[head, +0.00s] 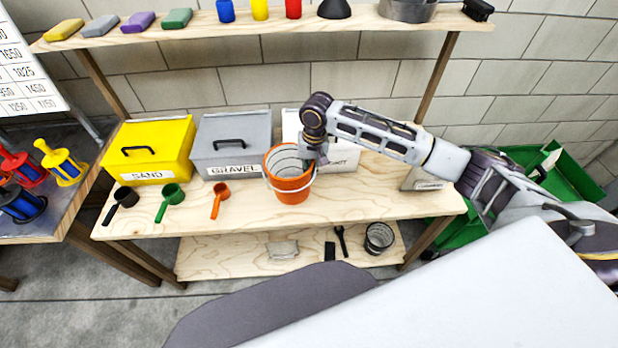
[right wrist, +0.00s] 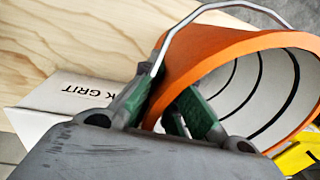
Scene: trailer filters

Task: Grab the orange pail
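The orange pail (head: 289,190) stands upright on the wooden bench, in front of the white bin. Its wire handle hangs down in front. My right gripper (head: 313,158) reaches down at the right side of its rim. In the right wrist view the pail (right wrist: 215,48) fills the right half with its mouth facing right, showing a ringed grey inside. The right gripper (right wrist: 170,85) has one finger outside the pail wall and one inside the mouth. Whether both fingers press on the wall is not clear. My left gripper is not in view.
A yellow SAND bin (head: 150,150), a grey GRAVEL bin (head: 233,143) and a white bin (head: 343,158) line the bench's back. Black (head: 122,199), green (head: 171,196) and orange (head: 220,196) scoops lie left of the pail. An upper shelf (head: 250,40) runs above; green containers (head: 570,175) stand right.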

